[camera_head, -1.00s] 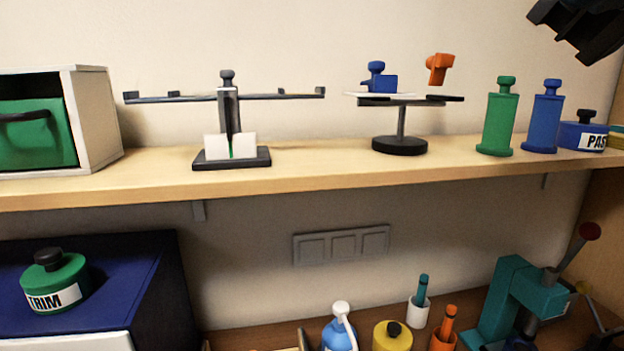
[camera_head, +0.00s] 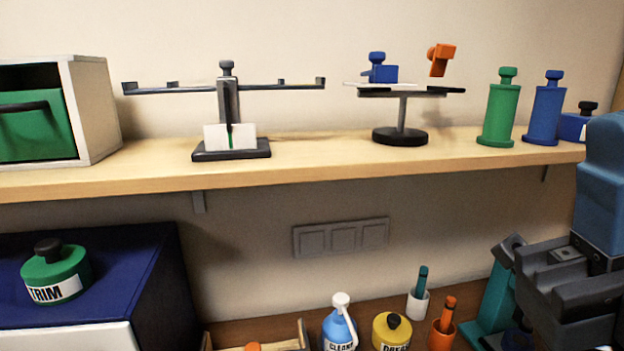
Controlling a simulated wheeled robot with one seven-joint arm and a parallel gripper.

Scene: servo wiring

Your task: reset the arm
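My arm comes in from the right edge, with a blue link above and dark grey parts below. My gripper (camera_head: 540,272) is the dark grey end at the lower right, in front of the teal press (camera_head: 494,300). It is seen at a slant and partly cut off by the frame edge, so I cannot tell whether its fingers are apart. I see no object held in it.
The wooden shelf (camera_head: 330,168) holds a balance (camera_head: 228,110), a round stand (camera_head: 400,135), green (camera_head: 500,112) and blue (camera_head: 545,112) cylinders and a blue pot (camera_head: 572,128). Below are bottles (camera_head: 340,328), cups (camera_head: 418,306) and a TRIM pot (camera_head: 54,272).

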